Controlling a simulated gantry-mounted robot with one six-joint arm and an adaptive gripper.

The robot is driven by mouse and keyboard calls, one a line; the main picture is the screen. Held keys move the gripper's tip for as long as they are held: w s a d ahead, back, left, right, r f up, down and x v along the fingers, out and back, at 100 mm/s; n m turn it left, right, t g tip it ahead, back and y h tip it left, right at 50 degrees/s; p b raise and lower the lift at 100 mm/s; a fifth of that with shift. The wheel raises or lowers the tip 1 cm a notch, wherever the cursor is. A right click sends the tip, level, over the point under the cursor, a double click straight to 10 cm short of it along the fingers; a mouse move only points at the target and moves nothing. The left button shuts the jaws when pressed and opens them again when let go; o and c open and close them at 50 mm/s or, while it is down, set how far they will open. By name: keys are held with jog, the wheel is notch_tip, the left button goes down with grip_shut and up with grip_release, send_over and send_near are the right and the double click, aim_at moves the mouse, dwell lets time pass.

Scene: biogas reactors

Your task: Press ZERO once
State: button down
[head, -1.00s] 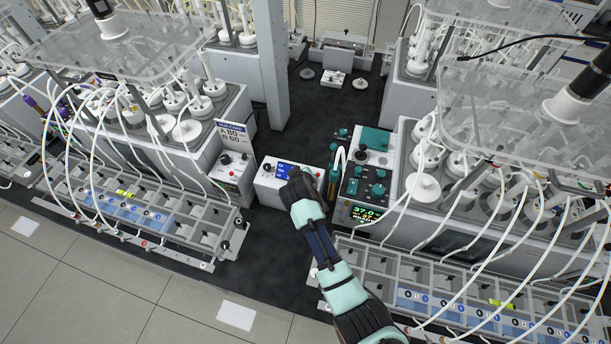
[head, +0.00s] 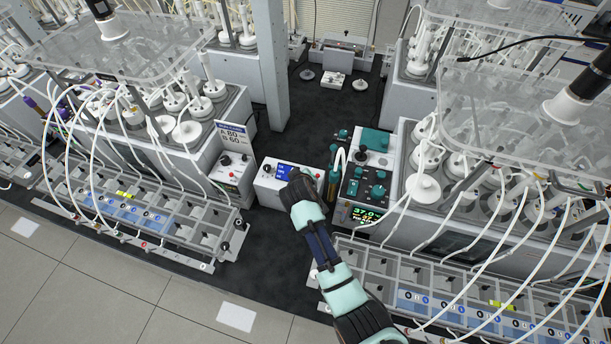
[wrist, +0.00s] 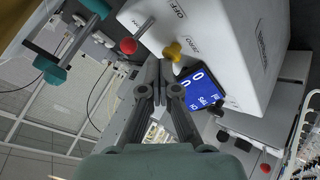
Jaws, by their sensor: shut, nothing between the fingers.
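A white box-shaped device (head: 270,186) with a small blue screen (head: 285,170) stands on the dark bench. In the wrist view its white housing (wrist: 215,35) carries a yellow button (wrist: 173,50) beside the label ZERO. In the head view my gripper (head: 297,177) covers part of the device's front, hiding the buttons.
A teal-knobbed control unit (head: 366,180) stands close to the right of the device, with a dark teal cylinder (head: 334,183) between. A device with a sign (head: 232,138) stands left. Tubed racks lie on both sides. Dark bench behind is mostly clear.

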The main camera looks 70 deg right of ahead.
jog(key=shift+r+p, duration=0.8)
jog(key=shift+r, duration=0.25)
notch_tip(320, 180, up, 5)
jog(key=p, duration=0.4)
jog(key=shift+p, duration=0.35)
